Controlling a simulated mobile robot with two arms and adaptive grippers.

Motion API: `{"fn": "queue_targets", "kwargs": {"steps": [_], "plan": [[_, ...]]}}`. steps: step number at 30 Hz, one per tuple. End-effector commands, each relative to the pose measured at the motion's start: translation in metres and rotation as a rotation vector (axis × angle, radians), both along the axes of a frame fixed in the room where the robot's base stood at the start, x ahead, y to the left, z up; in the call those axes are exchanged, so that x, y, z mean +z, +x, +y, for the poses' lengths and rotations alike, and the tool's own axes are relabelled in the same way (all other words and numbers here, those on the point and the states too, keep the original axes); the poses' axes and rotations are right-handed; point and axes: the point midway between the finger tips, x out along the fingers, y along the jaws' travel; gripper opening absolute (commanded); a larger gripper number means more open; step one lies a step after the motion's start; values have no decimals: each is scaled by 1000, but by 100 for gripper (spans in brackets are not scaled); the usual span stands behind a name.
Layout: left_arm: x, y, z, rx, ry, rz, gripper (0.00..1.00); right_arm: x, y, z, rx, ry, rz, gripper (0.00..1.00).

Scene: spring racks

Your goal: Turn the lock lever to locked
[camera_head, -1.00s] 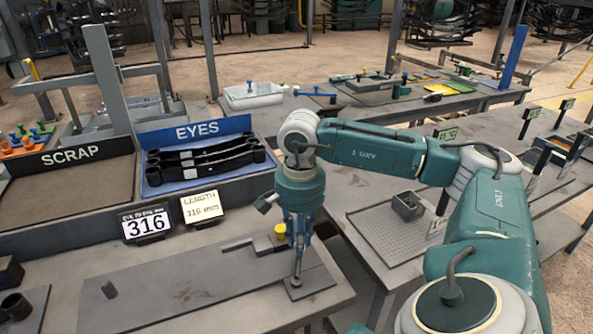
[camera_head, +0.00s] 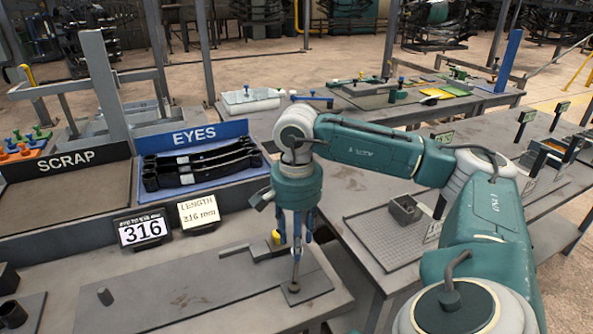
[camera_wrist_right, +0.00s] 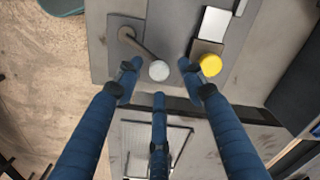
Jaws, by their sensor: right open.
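The lock lever (camera_head: 295,268) stands on a dark square plate at the right end of the flat grey bar fixture (camera_head: 200,290). In the right wrist view the lever arm (camera_wrist_right: 138,45) runs from a round pivot to a pale round knob (camera_wrist_right: 159,70). My right gripper (camera_head: 296,243) points down over the lever. In the wrist view its three blue fingers (camera_wrist_right: 158,78) are spread around the knob, with gaps visible. Whether any finger touches it I cannot tell. A yellow knob (camera_head: 276,237) on a block stands just behind the gripper. My left gripper is not in view.
The EYES tray (camera_head: 205,188) with dark springs and the SCRAP tray (camera_head: 68,205) stand behind. Signs reading 316 (camera_head: 143,230) and 316 mm (camera_head: 198,212) stand before them. A neighbouring table with a mesh plate (camera_head: 385,245) lies right, across a gap.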

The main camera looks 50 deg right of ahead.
Motion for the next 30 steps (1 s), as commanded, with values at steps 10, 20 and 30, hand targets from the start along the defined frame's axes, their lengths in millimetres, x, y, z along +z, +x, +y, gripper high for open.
{"fn": "queue_targets", "kwargs": {"steps": [10,20,30], "plan": [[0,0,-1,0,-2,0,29,83,2,1,2,1,-9,40],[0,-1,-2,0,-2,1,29,100,1,0,0,-1,-3,40],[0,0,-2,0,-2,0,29,101,0,0,0,0,-2,40]]}}
